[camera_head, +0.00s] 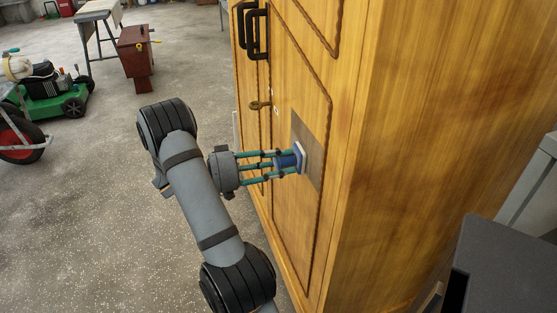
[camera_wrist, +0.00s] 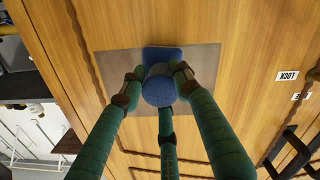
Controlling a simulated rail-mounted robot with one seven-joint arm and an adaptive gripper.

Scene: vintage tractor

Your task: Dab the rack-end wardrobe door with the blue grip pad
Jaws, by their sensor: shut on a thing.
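My gripper (camera_head: 281,163) has green fingers and is shut on the blue grip pad (camera_head: 290,160). In the wrist view my gripper (camera_wrist: 160,85) closes around the pad's round blue handle, and the flat blue base of the grip pad (camera_wrist: 161,54) shows beyond it. The wooden wardrobe door (camera_head: 290,90) stands upright in front of the gripper. The pad's face is at a grey-brown square patch (camera_head: 310,140) on the door. The patch (camera_wrist: 115,62) also lies behind the pad in the wrist view. I cannot tell for sure whether the pad touches the door.
A dark grey cabinet (camera_head: 510,265) stands at the lower right. A green mower (camera_head: 50,95) and a red-brown box (camera_head: 136,55) stand at the far left. The floor (camera_head: 80,220) at left is clear.

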